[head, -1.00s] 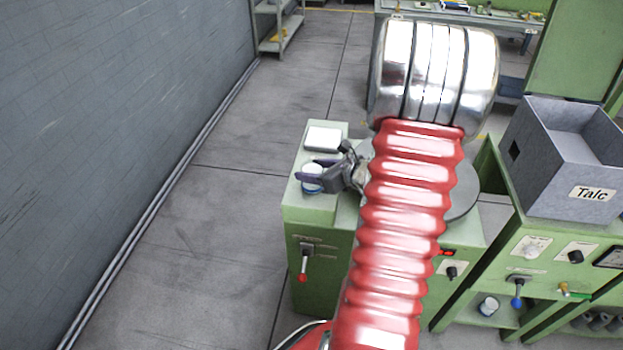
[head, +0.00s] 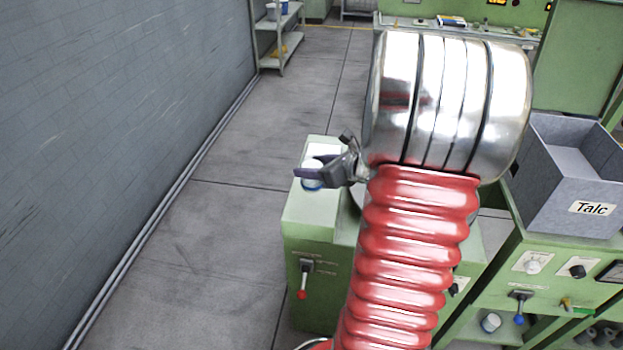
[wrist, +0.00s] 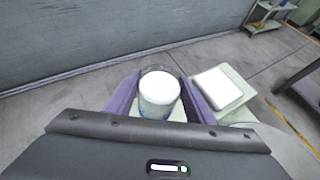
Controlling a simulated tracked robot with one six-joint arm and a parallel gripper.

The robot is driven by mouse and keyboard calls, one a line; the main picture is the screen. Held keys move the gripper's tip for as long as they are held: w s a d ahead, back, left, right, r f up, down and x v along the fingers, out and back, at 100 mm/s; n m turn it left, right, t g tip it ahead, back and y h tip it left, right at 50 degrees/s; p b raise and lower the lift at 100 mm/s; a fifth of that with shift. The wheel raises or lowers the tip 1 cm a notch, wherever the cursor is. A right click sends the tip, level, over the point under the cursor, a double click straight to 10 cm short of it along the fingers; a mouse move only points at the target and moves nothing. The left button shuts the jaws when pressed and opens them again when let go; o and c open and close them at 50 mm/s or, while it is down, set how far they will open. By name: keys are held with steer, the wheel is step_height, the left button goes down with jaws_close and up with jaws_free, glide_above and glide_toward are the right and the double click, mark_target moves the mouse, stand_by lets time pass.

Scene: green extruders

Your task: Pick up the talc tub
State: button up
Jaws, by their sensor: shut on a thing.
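The talc tub, a small white tub with a blue band (head: 313,183), is partly hidden by my gripper (head: 312,172) in the head view. In the wrist view the tub (wrist: 160,92) shows its round white top between the two purple-grey fingers. My gripper (wrist: 156,96) is shut on it from both sides. The tub is over the left top of the green machine (head: 308,212) and seems raised a little above it. No label on the tub can be read.
A white square plate (wrist: 222,88) lies on the machine top beside the tub. A grey bin marked Talc (head: 556,200) stands on green equipment at right. A grey wall (head: 110,130) runs along the left, with clear floor (head: 215,240) between. A shelf (head: 278,50) stands at the back.

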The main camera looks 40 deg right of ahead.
steer(key=shift+r, duration=1.45)
steer(key=w+a+f+n+y, duration=0.1)
steer(key=w+a, duration=0.2)
steer(key=a, duration=0.7)
steer(key=w+a+f+y, duration=0.1)
steer(key=w+a, duration=0.3)
steer(key=a, duration=0.7)
steer(key=w+a+f+n, duration=0.1)
steer(key=w+a, duration=0.3)
steer(key=a, duration=0.7)
steer(key=shift+f+n+g+y, duration=0.3)
steer(key=shift+f+y, duration=0.1)
steer(key=shift+f, duration=0.4)
